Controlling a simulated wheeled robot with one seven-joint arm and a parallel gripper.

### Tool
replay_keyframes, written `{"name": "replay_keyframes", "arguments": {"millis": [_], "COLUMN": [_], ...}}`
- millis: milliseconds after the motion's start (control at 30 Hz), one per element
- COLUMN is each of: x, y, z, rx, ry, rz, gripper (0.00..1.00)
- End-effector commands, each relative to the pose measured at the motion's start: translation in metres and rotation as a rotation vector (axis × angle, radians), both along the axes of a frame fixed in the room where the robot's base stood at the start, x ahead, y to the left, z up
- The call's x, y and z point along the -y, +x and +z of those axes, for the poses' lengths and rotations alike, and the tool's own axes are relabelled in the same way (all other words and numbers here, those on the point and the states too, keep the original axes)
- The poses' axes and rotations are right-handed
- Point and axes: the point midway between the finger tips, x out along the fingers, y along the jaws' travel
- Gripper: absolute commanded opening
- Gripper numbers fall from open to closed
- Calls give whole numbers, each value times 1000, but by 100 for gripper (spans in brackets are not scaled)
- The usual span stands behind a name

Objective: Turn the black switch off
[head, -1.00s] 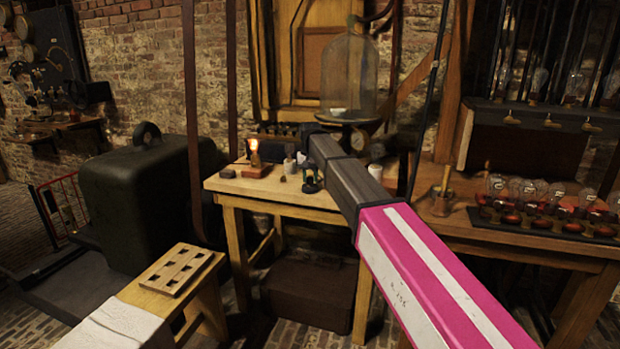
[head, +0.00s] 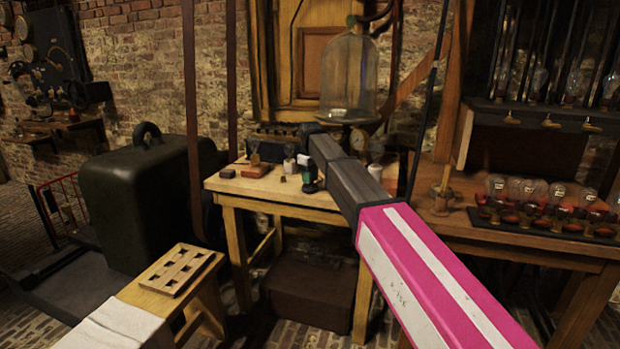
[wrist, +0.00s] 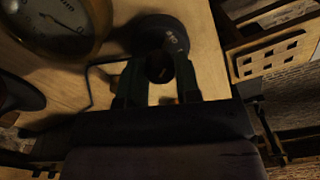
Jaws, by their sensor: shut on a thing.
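The black switch is a dark round-based piece on the wooden workbench. In the wrist view the switch (wrist: 165,35) shows its round base just beyond my fingers, and its knob sits between them. In the head view the switch (head: 311,187) is a small dark shape at the bench's front edge, partly hidden by my gripper. My gripper (wrist: 160,82) is shut on the knob, with one dark green finger on each side. A small lamp (head: 255,160) on a reddish block (head: 256,171) stands unlit to the left.
The workbench (head: 235,187) also holds a glass bell jar (head: 349,75), a round gauge (head: 359,139) and small white pieces. The gauge is close to my gripper in the wrist view (wrist: 58,22). A slotted wooden rack (head: 176,271) stands front left. Bulbs (head: 528,188) line the right bench.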

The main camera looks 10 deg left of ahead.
Motion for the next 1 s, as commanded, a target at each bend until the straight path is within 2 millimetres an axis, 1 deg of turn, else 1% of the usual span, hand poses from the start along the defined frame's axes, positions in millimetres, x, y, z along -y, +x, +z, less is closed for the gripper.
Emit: {"name": "replay_keyframes", "arguments": {"millis": [100, 300, 833, 867, 900, 933, 1000], "x": [0, 0, 0, 0, 0, 0, 0], "y": [0, 0, 0, 0, 0, 0, 0], "z": [0, 0, 0, 0, 0, 0, 0], "rx": [0, 0, 0, 0, 0, 0, 0], "ry": [0, 0, 1, 1, 1, 1, 1], "rz": [57, 115, 138, 138, 137, 137, 137], "gripper": [7, 7, 7, 37, 50, 56, 56]}}
